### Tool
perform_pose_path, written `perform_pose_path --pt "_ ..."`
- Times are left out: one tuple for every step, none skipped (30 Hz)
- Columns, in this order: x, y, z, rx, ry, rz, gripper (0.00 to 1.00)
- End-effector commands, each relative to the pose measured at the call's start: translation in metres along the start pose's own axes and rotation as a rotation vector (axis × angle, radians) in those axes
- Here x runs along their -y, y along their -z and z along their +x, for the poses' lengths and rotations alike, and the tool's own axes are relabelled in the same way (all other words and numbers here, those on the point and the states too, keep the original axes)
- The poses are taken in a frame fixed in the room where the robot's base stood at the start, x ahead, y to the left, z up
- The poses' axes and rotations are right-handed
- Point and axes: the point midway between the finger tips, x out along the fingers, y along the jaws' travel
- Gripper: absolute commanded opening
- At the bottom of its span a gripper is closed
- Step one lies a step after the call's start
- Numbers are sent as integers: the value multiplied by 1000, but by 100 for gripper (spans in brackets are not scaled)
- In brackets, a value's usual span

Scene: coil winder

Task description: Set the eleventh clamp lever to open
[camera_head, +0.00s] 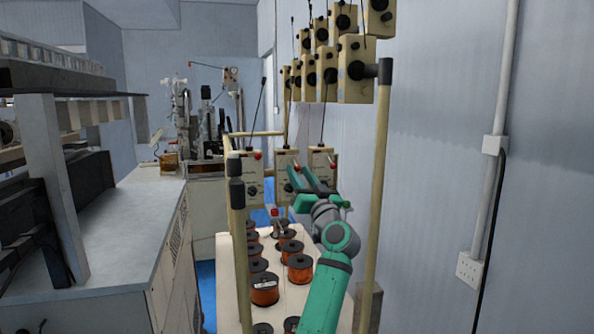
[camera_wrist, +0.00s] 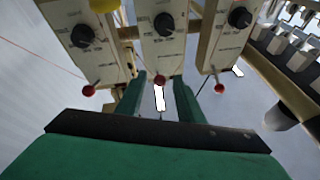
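Three cream boxes in a row show in the wrist view, each with a black dial and a red-tipped lever. The left lever (camera_wrist: 89,90), the middle lever (camera_wrist: 160,79) and the right lever (camera_wrist: 219,88) are at their near edges. I cannot tell by any number which is the eleventh. My gripper (camera_wrist: 160,82) is open, its green fingers apart. The middle red tip appears between the fingertips; contact cannot be told. In the head view my gripper (camera_head: 305,176) is in front of the boxes, partly covering the middle box (camera_head: 286,160).
Copper wire spools (camera_head: 265,289) stand on a white base (camera_head: 231,275) below my arm. Beige posts (camera_head: 377,190) flank it, and more dial boxes (camera_head: 355,68) hang above. A workbench (camera_head: 110,225) is at left; a wall (camera_head: 440,170) is at right.

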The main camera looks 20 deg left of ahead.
Motion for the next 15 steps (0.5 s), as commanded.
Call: perform_pose_path --pt "0 1 7 0 1 1 34" --pt "0 0 10 0 1 2 34" --pt "0 1 14 -1 1 2 34" --pt "0 1 17 -1 1 1 34" --pt "0 1 19 -1 1 0 34" --pt "0 0 21 -1 1 1 34" --pt "0 0 23 0 1 1 34" --pt "0 0 24 0 1 1 34" --pt "0 0 25 0 1 1 34" --pt "0 0 26 0 1 1 34" --pt "0 0 26 0 1 0 34" --pt "0 0 27 0 1 0 34" --pt "0 0 27 0 1 0 34" --pt "0 0 27 0 1 0 34" --pt "0 0 27 0 1 0 34"
